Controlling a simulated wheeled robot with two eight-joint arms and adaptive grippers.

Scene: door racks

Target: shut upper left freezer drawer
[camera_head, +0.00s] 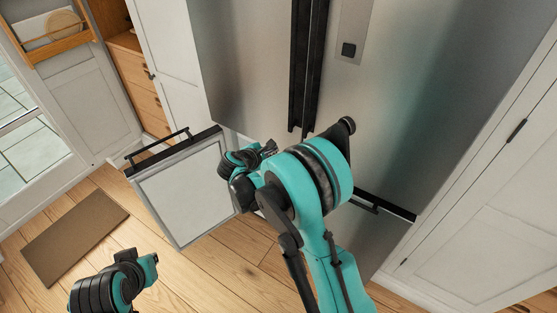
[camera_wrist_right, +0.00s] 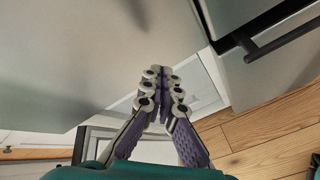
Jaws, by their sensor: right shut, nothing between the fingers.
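The upper left freezer drawer (camera_head: 185,190) stands out from the fridge front at the lower left in the head view. Its white, grey-edged inner face shows, with a black handle (camera_head: 158,147) along its top at the far side. My right gripper (camera_head: 268,149) is shut and empty, between the open front and the fridge, near its right edge. In the wrist view the fingers (camera_wrist_right: 160,74) meet at their tips and touch nothing that I can make out. My left gripper (camera_head: 150,260) is low at the left, away from the drawer; its fingers are unclear.
The steel fridge doors (camera_head: 430,80) with tall black handles (camera_head: 306,75) are shut above. A lower right front with a black handle (camera_head: 385,206) is flush. White cabinets (camera_head: 500,215) stand right. A brown mat (camera_head: 75,235) lies on the wood floor.

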